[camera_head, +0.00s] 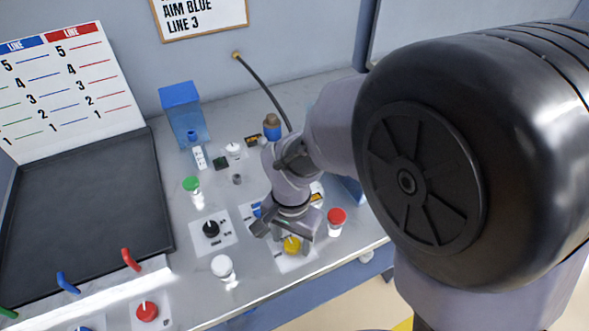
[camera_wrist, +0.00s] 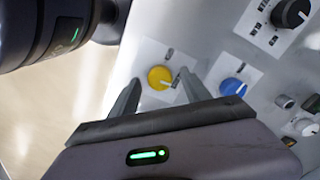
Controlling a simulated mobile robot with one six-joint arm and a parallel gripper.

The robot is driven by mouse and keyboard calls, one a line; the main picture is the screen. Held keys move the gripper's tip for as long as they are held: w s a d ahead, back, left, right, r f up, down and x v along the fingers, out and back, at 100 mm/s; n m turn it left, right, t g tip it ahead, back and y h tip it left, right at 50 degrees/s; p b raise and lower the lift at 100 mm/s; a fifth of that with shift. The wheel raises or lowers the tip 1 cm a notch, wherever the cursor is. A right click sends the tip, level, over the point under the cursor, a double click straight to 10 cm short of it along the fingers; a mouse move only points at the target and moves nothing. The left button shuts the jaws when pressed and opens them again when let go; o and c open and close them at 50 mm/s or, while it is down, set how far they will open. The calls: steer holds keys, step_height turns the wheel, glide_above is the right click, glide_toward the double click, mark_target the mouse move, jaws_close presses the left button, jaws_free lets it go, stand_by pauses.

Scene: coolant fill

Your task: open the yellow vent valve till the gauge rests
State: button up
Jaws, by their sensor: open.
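The yellow vent valve (camera_head: 291,244) is a round knob with a pale pointer line, on a white plate near the bench's front edge. In the wrist view the yellow knob (camera_wrist: 160,78) lies between and beyond my two fingertips. My gripper (camera_wrist: 156,92) is open and empty, with its fingers spread to either side of the knob; I cannot tell whether they touch it. In the head view my gripper (camera_head: 285,232) is over the knob's plate, pointing down. I cannot make out a gauge face in either view; my arm hides part of the bench.
A blue knob (camera_wrist: 232,87) and a black knob (camera_wrist: 290,13) sit close to the yellow one. A red-capped bottle (camera_head: 336,221) stands just right of my gripper, and a white-capped one (camera_head: 222,267) to the left. A blue tank (camera_head: 184,113) stands at the back.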

steer(key=shift+f, duration=0.4)
jaws_close()
